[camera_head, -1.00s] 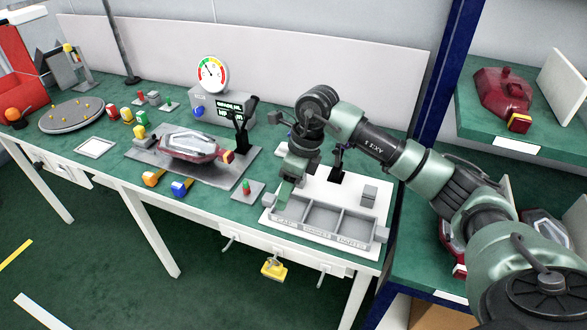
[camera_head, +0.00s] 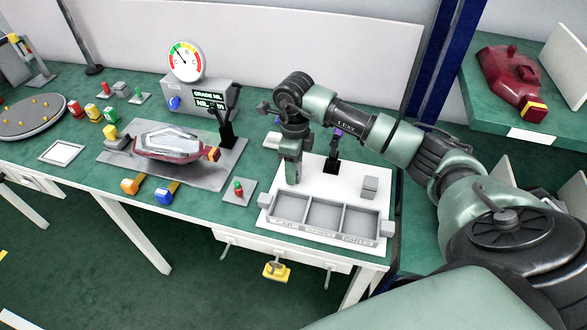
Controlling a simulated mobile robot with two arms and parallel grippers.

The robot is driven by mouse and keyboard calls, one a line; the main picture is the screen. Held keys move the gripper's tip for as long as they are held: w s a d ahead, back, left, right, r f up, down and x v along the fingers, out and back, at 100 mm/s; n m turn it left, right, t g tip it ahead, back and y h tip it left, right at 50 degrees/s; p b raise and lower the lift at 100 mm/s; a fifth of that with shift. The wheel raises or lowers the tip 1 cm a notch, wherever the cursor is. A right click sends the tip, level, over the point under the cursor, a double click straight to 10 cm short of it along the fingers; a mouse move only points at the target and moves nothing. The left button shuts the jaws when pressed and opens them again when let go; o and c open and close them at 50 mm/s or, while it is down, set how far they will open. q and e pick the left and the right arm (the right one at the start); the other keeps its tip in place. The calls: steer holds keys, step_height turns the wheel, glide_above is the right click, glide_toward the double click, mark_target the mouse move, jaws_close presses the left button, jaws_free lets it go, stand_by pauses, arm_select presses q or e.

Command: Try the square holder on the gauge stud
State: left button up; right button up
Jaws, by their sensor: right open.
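My right gripper (camera_head: 292,178) points down over the left part of a white board (camera_head: 318,186), behind a grey three-compartment tray (camera_head: 285,222). It is open, and I see nothing between its fingers. A grey block (camera_head: 369,188) stands on the board's right side; I cannot tell whether it is the square holder. A small grey plate (camera_head: 243,198) left of the board bears an upright red and green peg (camera_head: 238,187); I cannot tell whether it is the gauge stud. The tray's compartments look empty. My left gripper is not in view.
A dial gauge (camera_head: 186,61) on a grey box stands at the back. A red tail lamp (camera_head: 178,147) lies on a grey mat, with orange and blue-handled tools (camera_head: 166,192) in front. A black upright stand (camera_head: 227,132) is left of my arm. A shelf (camera_head: 520,132) stands right.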

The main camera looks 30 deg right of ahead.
steer(key=shift+f, duration=0.15)
steer(key=c, duration=1)
jaws_close()
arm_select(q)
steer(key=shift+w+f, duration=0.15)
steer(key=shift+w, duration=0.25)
arm_select(e)
step_height(320, 180, up, 20)
